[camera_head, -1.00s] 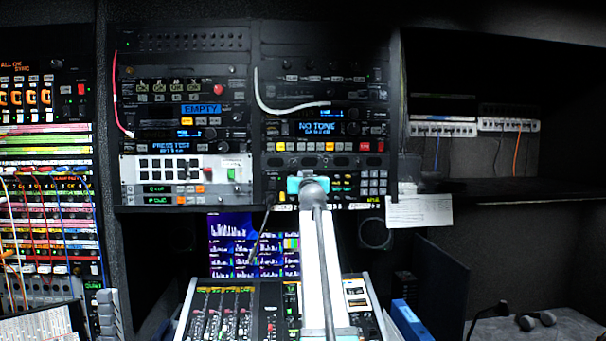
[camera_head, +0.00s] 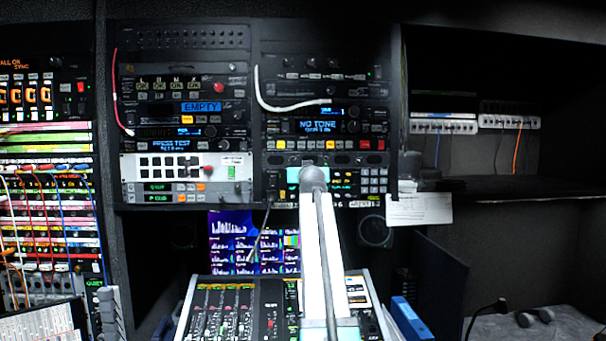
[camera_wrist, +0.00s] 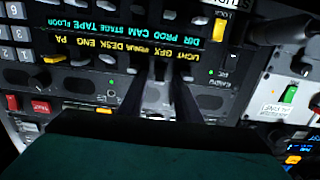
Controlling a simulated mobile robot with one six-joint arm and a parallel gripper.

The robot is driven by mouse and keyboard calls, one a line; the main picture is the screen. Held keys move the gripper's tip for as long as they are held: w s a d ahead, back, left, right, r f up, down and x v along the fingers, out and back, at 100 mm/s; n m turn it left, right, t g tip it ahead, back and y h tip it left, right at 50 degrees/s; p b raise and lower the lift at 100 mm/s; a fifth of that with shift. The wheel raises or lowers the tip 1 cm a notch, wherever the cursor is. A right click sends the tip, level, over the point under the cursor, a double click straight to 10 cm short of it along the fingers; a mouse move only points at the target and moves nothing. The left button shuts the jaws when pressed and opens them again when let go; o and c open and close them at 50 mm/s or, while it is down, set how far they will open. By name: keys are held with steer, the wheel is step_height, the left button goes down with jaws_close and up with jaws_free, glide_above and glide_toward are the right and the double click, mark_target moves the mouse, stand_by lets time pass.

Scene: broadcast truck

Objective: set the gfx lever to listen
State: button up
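The intercom panel (camera_head: 345,186) sits low in the right rack, partly hidden by my arm in the head view. The wrist view shows it upside down, with a green label row and a yellow label row (camera_wrist: 128,48) that includes GFX. The gfx lever (camera_wrist: 160,71) appears as a small pale lever by the GFX label. Its exact position is unclear. My gripper (camera_wrist: 157,80) has two dark fingers apart, one on each side of the lever's column, close to the panel. Contact cannot be told. In the head view the fingers are hidden behind my arm.
A yellow lock switch (camera_wrist: 219,27) and a white panel with a green switch (camera_wrist: 290,94) lie right of my fingers in the wrist view. A numeric keypad (camera_wrist: 15,33) is at left. A mixing desk (camera_head: 235,310) stands below the rack.

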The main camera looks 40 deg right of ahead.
steer(key=shift+s+f, duration=0.1)
steer(key=b+v, duration=0.5)
steer(key=v, duration=0.8)
steer(key=shift+s+a, duration=0.25)
stand_by(0.6)
